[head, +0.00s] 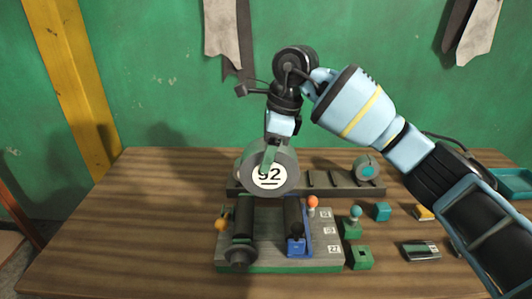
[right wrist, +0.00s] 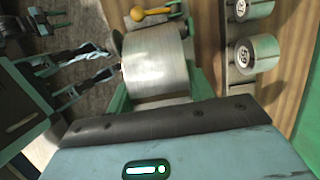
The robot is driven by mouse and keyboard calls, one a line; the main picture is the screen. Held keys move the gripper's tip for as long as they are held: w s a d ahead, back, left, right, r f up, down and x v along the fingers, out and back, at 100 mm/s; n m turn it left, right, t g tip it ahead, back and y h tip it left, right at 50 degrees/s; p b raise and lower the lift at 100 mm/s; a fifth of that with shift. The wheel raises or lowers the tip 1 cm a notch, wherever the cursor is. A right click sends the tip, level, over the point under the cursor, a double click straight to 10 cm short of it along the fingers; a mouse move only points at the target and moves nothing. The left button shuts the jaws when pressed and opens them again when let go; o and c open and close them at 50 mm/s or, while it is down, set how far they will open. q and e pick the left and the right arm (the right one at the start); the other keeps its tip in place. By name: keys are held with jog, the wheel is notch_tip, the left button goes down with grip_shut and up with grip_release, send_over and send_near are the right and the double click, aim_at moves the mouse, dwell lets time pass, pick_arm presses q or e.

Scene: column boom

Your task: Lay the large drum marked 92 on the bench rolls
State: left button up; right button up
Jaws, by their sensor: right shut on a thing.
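The large drum (head: 281,186) is a grey cylinder with a white round label that reads 92, its first digit partly covered by a green finger. My right gripper (head: 268,160) is shut on it and holds it upright on its rim, label facing the head camera. In the right wrist view the drum (right wrist: 155,65) sits between green fingers. The bench rolls, a dark left roll (head: 243,218) and a dark right roll (head: 293,215), lie in front of and below the drum. I cannot tell whether the drum touches them. My left gripper (right wrist: 90,78) shows only in the right wrist view, fingers apart and empty.
A grey slotted rack (head: 320,181) behind holds a smaller drum (head: 366,168). An orange-knobbed lever (head: 221,224) and a blue piece (head: 297,244) are on the green bench base (head: 280,268). Small green, teal and yellow parts lie at right. The table's left side is clear.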

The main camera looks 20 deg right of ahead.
aim_at(267, 186)
pick_arm(q)
jog(key=shift+a+r, duration=0.1)
jog(key=shift+a, duration=0.05)
pick_arm(e)
jog(key=shift+s, duration=0.1)
